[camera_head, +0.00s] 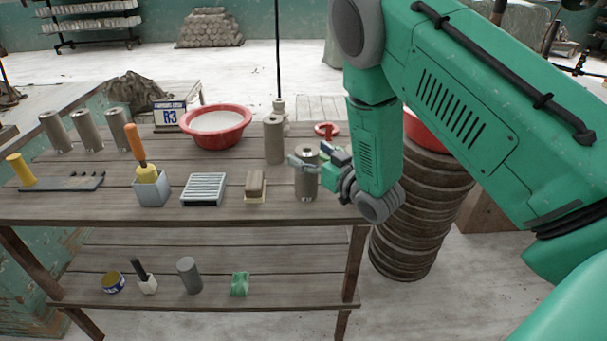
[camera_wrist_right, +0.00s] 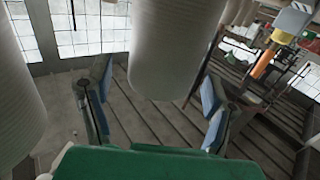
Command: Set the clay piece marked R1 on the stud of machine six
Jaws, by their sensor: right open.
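A grey clay cylinder (camera_head: 306,187) with a hole in its top stands upright near the table's right end. My right gripper (camera_head: 313,158) is beside it at its upper part, with one finger across its near side. In the right wrist view the open fingers (camera_wrist_right: 160,98) lie either side of a clay cylinder (camera_wrist_right: 172,45); I cannot tell whether they touch it. Another clay cylinder (camera_head: 273,140) stands just behind, and three more, one of them here (camera_head: 88,130), stand at the back left. No R1 mark is readable, and machine six's stud is not identifiable. My left gripper is out of view.
A sign reading R3 (camera_head: 167,114), a red basin (camera_head: 216,124), an orange-handled tool in a grey holder (camera_head: 151,188), a slatted tray (camera_head: 203,188) and a brown block (camera_head: 255,184) occupy the table (camera_head: 100,209). A round stack (camera_head: 405,245) stands right of it.

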